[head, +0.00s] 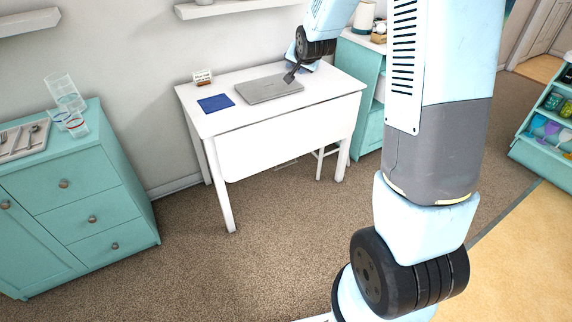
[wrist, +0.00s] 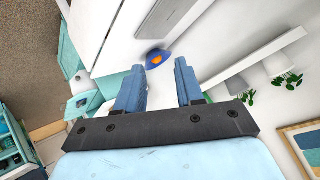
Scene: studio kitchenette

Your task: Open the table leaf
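The white table (head: 230,83) stands against the wall. Its leaf (head: 290,137) hangs down in front as a white panel below the tabletop edge. My gripper (wrist: 157,66) is open, its two blue fingers apart with nothing held between them. In the head view it is above the back right part of the tabletop, beside the laptop, well away from the leaf, and partly hidden by my arm. The wrist view shows the white tabletop (wrist: 122,40) past the fingers; I cannot make out the leaf there.
A closed grey laptop (head: 268,90), a blue notebook (head: 215,103) and a small sign (head: 202,77) are on the tabletop. A blue and orange object (wrist: 155,60) shows beyond my fingers. Teal cabinets (head: 85,190) flank the table. Carpet in front is clear.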

